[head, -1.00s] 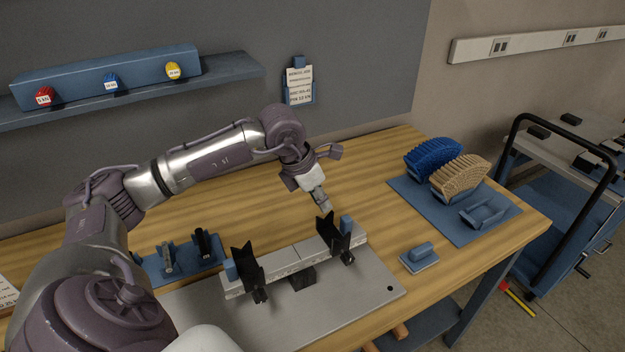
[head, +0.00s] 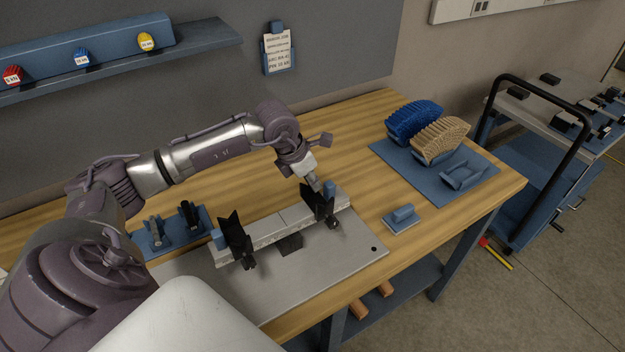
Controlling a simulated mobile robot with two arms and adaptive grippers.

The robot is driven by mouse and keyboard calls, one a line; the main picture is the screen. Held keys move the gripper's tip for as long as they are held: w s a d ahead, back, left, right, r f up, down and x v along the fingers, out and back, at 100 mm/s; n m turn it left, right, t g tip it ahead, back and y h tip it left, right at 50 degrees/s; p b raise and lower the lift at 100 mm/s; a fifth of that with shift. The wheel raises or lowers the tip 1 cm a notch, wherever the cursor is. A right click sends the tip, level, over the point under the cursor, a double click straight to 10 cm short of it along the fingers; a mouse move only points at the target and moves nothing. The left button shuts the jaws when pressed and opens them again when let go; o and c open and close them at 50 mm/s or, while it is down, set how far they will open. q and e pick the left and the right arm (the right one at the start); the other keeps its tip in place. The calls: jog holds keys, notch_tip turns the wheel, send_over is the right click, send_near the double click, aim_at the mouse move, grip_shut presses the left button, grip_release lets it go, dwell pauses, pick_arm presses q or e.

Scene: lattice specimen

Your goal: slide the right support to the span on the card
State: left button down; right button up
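The right support (head: 322,206), a black V-shaped piece with a blue knob (head: 330,188), stands at the right part of a grey beam (head: 284,222) with a scale. The left support (head: 236,240) is a similar black piece with a blue knob near the beam's left end. The card (head: 279,52) hangs on the wall panel; its print is too small to read surely. My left gripper (head: 315,184) points down at the top of the right support, beside its blue knob. Its fingertips are small and partly hidden, so contact and opening are unclear. My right gripper is out of view.
The beam is on a grey plate (head: 342,262). A blue block (head: 403,218) lies to its right. A blue mat (head: 481,182) holds blue and tan ribbed pieces. A blue rack (head: 160,249) stands left. A shelf (head: 216,37) carries coloured weights. A cart (head: 531,165) is beyond the table.

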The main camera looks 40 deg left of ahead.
pick_arm(q)
jog(key=shift+w, duration=0.1)
jog(key=shift+w+d, duration=0.4)
jog(key=shift+w, duration=0.45)
jog(key=c, duration=1.2)
grip_release()
jog(key=shift+r, duration=0.15)
jog(key=shift+p+v, duration=1.25)
jog(key=shift+v, duration=1.6)
jog(key=shift+s, duration=0.15)
jog(key=v, duration=1.2)
jog(key=shift+s, duration=0.1)
